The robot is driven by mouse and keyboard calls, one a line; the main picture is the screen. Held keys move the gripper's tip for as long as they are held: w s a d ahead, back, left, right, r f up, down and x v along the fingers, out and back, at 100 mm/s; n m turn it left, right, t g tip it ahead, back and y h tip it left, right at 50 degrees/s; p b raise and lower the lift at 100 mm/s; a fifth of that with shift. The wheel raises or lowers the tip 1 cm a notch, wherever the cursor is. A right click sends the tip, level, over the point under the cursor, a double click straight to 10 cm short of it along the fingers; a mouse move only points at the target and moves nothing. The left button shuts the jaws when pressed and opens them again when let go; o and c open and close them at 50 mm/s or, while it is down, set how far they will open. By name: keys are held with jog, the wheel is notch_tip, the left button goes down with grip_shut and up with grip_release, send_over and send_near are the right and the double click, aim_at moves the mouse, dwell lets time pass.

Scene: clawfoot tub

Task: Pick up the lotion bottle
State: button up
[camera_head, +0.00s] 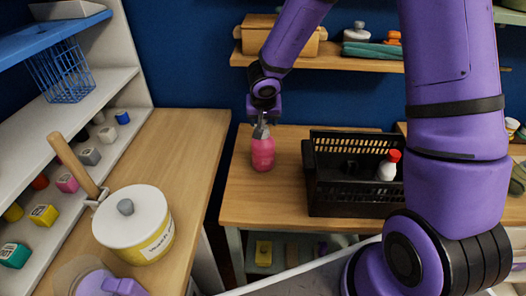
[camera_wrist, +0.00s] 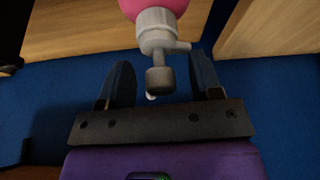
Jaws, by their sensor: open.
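The lotion bottle (camera_head: 263,153) is pink with a grey pump top. It stands upright on the wooden table, left of a black basket. In the wrist view its grey pump (camera_wrist: 158,38) points towards my gripper, with part of the pink body (camera_wrist: 155,6) at the top edge. My gripper (camera_head: 262,117) is right at the pump top in the head view. In the wrist view my gripper (camera_wrist: 163,82) is open, its two dark fingers on either side of the pump head with gaps.
The black basket (camera_head: 350,200) stands right of the bottle and holds a white bottle with a red cap (camera_head: 389,165). A white-lidded pot (camera_head: 133,222) is on the left counter. A wall shelf (camera_head: 330,61) with a wooden box (camera_head: 262,34) is behind my arm.

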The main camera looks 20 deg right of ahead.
grip_shut()
